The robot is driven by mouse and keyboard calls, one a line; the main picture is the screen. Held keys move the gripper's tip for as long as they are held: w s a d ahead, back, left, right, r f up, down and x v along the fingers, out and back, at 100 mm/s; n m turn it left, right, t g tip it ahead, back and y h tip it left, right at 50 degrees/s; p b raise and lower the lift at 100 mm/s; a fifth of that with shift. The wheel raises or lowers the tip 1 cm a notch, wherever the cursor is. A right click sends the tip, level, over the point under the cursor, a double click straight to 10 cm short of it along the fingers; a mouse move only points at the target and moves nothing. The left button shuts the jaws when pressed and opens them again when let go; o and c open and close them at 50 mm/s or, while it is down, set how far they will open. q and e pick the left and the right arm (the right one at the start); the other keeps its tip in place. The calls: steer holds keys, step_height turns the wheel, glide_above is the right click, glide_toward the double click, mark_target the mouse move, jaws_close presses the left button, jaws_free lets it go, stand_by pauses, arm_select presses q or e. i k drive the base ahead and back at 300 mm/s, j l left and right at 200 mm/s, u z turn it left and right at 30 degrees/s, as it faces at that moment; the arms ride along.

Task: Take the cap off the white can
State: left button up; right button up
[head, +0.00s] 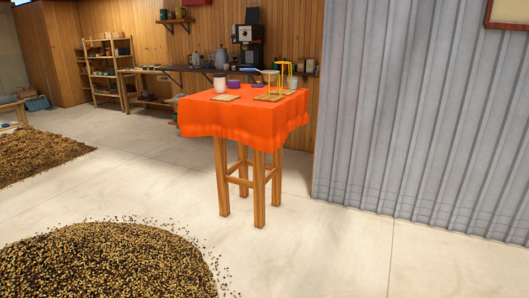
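A small white can (220,84) stands upright near the left back of a tall wooden table covered with an orange cloth (235,118). A darker band shows at its top; it is too small to tell whether this is the cap. Neither of my grippers shows in the head view, and the table stands some distance ahead of me.
On the table are a flat board (225,98), a purple bowl (234,85) and a yellow stand (280,78). Bean piles lie at the front left (105,262) and far left (35,155). A corrugated wall (420,110) stands right. Pale floor (320,250) is clear before the table.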

mark_target(219, 84)
steer(key=i, duration=1.55)
steer(key=i+u, duration=0.15)
steer(key=i, duration=0.35)
steer(key=i+l+u, duration=0.1)
steer(key=i, duration=0.4)
steer(key=i+l+u, duration=0.15)
steer(key=i, duration=0.35)
steer(key=i+l+u, duration=0.35)
steer(key=i, duration=0.15)
